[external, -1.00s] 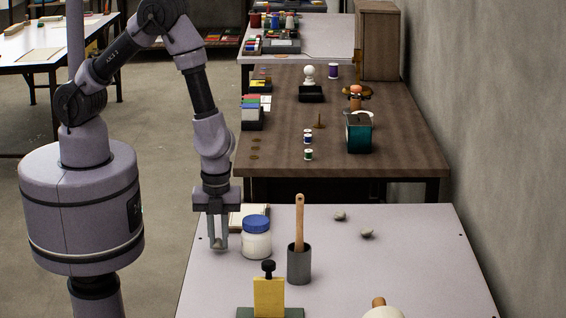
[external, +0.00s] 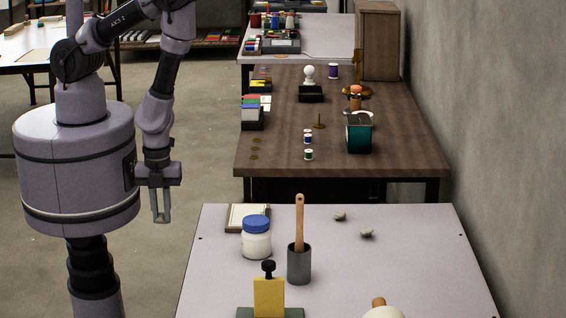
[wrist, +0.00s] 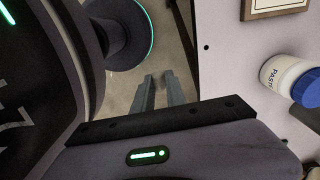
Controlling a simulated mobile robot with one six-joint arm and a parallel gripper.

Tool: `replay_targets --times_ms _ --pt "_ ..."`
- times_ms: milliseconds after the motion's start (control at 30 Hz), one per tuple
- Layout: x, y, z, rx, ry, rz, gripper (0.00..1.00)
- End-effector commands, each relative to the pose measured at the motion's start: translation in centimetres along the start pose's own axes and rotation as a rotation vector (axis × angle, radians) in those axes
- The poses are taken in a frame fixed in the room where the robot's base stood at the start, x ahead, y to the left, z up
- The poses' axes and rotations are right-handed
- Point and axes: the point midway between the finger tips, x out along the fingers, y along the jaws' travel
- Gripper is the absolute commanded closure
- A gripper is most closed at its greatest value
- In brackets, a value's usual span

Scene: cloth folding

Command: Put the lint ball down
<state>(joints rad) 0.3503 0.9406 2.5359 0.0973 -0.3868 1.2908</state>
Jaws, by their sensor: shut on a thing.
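My gripper (external: 162,217) hangs fingers down beside my base, left of the white table's edge and over the floor. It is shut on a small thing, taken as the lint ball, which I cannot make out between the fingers. In the wrist view the two fingers (wrist: 160,92) show close together with a narrow gap, floor behind them. Two small grey lumps like lint balls, one farther back (external: 340,216) and one nearer (external: 367,233), lie apart on the white table.
On the white table (external: 400,270) stand a paste jar with a blue lid (external: 256,240), a grey cup (external: 299,265) with a wooden-handled tool, a yellow block (external: 268,298) and a framed pad (external: 236,217). A brown table (external: 380,85) stands behind. The table's right side is mostly clear.

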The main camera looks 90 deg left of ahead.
Motion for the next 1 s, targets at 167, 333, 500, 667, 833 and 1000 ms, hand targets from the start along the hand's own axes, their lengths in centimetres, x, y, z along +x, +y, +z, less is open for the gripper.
replay_targets --times_ms 167,333,500,667,833,1000 --pt "-0.2 0.7 0.3 0.000 0.000 0.001 1.00" --pt "0.1 -0.3 0.8 -0.033 0.002 -0.004 1.00" --pt "-0.4 -5.1 4.3 -0.188 0.003 -0.009 1.00" --pt "-2.1 -9.9 11.0 -0.384 0.002 -0.011 1.00" --pt "-5.0 -12.6 20.2 -0.594 -0.001 -0.011 1.00" --pt "-7.4 -12.5 26.5 -0.723 -0.003 -0.006 1.00"
